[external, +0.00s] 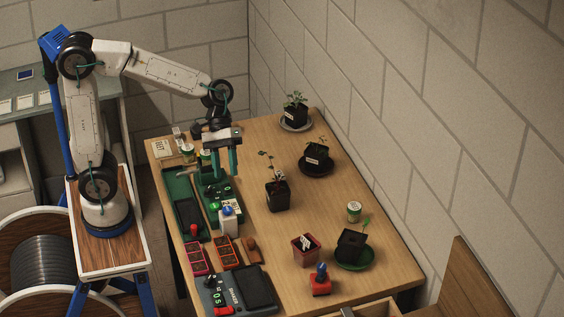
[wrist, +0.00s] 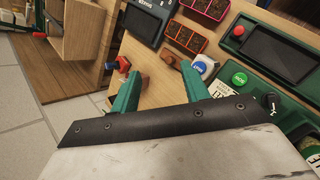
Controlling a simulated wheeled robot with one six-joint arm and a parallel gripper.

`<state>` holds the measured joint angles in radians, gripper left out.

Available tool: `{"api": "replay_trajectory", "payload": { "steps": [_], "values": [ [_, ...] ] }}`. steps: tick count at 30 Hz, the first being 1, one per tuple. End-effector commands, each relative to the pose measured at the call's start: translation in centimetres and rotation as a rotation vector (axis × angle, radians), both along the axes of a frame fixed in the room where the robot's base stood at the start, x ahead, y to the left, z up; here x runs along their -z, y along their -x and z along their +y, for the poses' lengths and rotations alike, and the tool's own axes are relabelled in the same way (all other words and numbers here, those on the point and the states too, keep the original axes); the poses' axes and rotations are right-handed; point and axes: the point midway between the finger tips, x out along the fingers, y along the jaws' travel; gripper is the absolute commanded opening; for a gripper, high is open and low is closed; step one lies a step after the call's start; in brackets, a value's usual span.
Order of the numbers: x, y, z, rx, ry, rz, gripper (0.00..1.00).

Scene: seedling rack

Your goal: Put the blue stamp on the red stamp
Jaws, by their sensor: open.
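The red stamp (external: 320,288) stands near the front edge of the table, at the lower right in the external view. The blue stamp (external: 321,269) appears to sit upright on top of it. In the wrist view, the red stamp (wrist: 124,63) and the blue stamp (wrist: 110,66) show small, beyond the left finger. My gripper (external: 218,170) is open and empty, pointing down above the green devices at the table's left side, well apart from the stamps. In the wrist view, bare table shows between the two green fingers of my gripper (wrist: 160,87).
A white block with a blue button (external: 228,220) stands near my gripper. A scale (external: 238,291), red-edged modules (external: 228,252) and a brown block (external: 252,249) lie in front. Potted plants (external: 278,196) stand at the middle and right. The table between them is partly clear.

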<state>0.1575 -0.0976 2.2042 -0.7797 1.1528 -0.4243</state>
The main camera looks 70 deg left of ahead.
Motion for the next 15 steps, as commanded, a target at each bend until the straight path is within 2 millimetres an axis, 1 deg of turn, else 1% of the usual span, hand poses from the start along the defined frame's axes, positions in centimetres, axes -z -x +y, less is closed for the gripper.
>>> {"api": "replay_trajectory", "payload": {
  "steps": [1, 3, 9, 12, 15],
  "values": [
    [-0.6, 2.1, 2.0, 0.051, -0.052, -0.065, 0.46],
    [-0.8, 4.9, 4.7, 0.136, -0.135, -0.143, 0.46],
    [-0.2, 12.2, 12.2, 0.363, -0.395, -0.322, 0.46],
    [0.3, 15.0, 15.2, 0.455, -0.51, -0.374, 0.46],
    [0.8, 16.9, 17.3, 0.521, -0.598, -0.403, 0.46]
  ]
}}
